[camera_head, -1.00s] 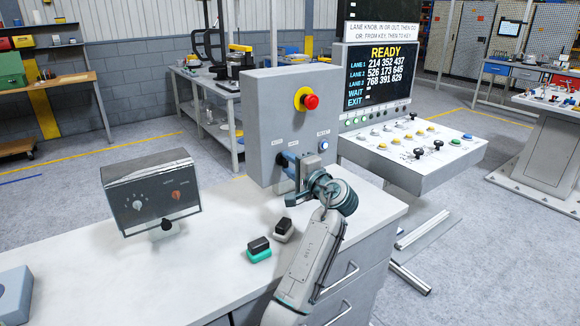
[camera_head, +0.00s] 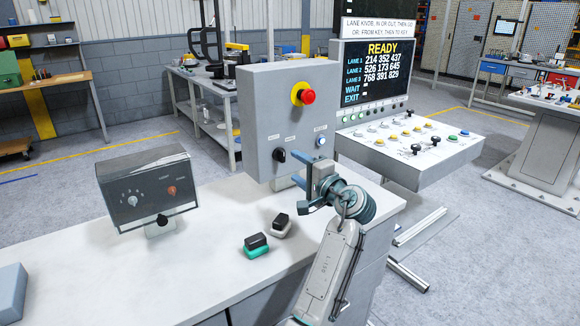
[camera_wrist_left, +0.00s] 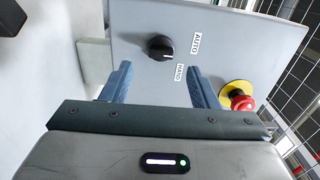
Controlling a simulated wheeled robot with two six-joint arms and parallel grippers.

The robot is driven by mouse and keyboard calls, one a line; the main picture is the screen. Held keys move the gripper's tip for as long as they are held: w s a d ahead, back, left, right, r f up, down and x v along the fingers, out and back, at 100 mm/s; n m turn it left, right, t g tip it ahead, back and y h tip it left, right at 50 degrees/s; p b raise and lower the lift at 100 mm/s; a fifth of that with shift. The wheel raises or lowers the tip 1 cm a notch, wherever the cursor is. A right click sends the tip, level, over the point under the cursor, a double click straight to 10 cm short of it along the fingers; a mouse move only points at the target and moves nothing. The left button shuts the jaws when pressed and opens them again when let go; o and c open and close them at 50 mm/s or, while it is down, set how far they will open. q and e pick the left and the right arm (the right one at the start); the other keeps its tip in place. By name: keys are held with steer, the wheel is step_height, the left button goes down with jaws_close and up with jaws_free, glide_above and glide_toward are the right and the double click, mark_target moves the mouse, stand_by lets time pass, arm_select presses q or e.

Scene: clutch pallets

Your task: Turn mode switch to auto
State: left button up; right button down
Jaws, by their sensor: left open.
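The mode switch is a black knob (camera_head: 279,155) on the front of the grey control box (camera_head: 262,105). In the left wrist view the knob (camera_wrist_left: 159,47) shows beside the printed words AUTO and HAND; its light mark seems to lie on the HAND side, but it is small. My left gripper (camera_head: 304,172) is in front of the box, right of and below the knob in the head view. In the wrist view its two blue fingers (camera_wrist_left: 161,82) are apart and empty, with the knob beyond them and clear of both. My right gripper is not in view.
A red emergency button (camera_head: 307,96) on a yellow ring sits above the knob. A lit blue button (camera_head: 321,141) is to its right. A dark dial box (camera_head: 148,187) and two small rocker-topped blocks (camera_head: 256,245) stand on the white bench.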

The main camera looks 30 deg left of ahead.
arm_select(q)
steer(key=shift+b+v, duration=0.45)
steer(key=shift+v, duration=2.2)
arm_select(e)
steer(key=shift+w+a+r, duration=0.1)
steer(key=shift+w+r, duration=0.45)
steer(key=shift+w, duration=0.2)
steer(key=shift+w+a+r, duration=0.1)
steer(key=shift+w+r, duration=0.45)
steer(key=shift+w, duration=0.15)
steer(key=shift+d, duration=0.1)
